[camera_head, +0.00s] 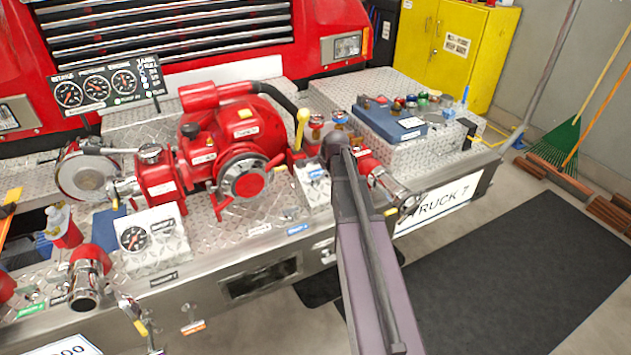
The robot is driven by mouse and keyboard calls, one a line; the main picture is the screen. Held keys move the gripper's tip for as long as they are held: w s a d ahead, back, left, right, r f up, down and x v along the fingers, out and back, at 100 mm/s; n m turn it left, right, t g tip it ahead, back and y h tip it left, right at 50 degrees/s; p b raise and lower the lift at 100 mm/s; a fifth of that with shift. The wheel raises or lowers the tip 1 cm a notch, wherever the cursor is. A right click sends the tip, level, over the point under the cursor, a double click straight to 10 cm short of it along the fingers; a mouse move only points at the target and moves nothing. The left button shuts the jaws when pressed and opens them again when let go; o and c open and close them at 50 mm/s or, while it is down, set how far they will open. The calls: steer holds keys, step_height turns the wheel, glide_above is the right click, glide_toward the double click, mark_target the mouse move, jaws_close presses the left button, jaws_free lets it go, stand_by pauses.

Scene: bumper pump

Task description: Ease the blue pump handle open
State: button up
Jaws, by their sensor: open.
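My arm reaches up from the bottom of the picture, a purple-grey link with a dark rod along it, and ends in dark joints near the right side of the red pump (240,150). I cannot make out my gripper or its fingers. A round blue-topped part (339,116) shows just beyond the arm's end. A small blue patch (316,171) shows on the diamond-plate block left of the arm. I cannot tell which blue part is the pump handle, and no blue lever shows clearly. A yellow-knobbed lever (302,117) stands upright beside the pump.
The metal bumper (215,235) carries a gauge box (150,238) and a chrome outlet (84,285) on the left. Another chrome outlet (390,190) sits right of my arm. A blue case (390,120) lies farther right. Floor with a dark mat (500,270) is clear.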

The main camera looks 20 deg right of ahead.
mark_target(317, 173)
steer(key=shift+b+x, duration=2.4)
steer(key=shift+x, duration=0.75)
steer(key=shift+r, duration=0.1)
jaws_close()
